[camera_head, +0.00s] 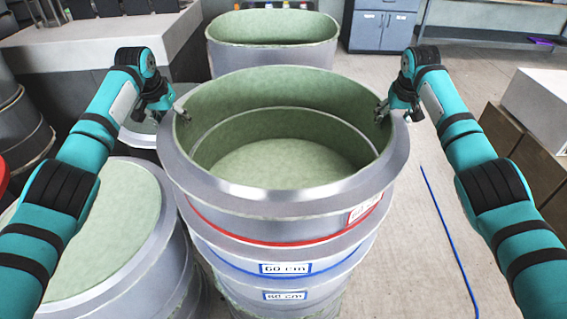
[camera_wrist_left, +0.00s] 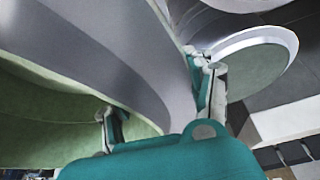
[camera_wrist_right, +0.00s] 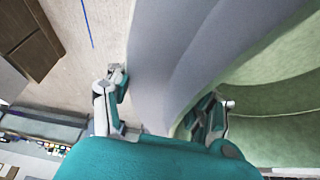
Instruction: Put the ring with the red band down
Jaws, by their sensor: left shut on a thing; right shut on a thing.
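The ring with the red band (camera_head: 270,228) is a wide grey ring with a pale green inside, level above a stack of similar rings. My left gripper (camera_head: 181,112) is shut on its left rim, and my right gripper (camera_head: 383,112) is shut on its right rim. The left wrist view shows the fingers of my left gripper (camera_wrist_left: 158,105) on either side of the ring wall (camera_wrist_left: 120,50). The right wrist view shows the same for my right gripper (camera_wrist_right: 163,100). I cannot tell whether the ring touches the ring with the blue band (camera_head: 230,264) below.
The blue-banded ring has a "60 cm" label, and another labelled ring (camera_head: 285,295) sits under it. A green-topped mould (camera_head: 120,225) stands close at the left, and another mould (camera_head: 272,58) stands behind. A blue line (camera_head: 447,230) lies on the clear floor at right.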

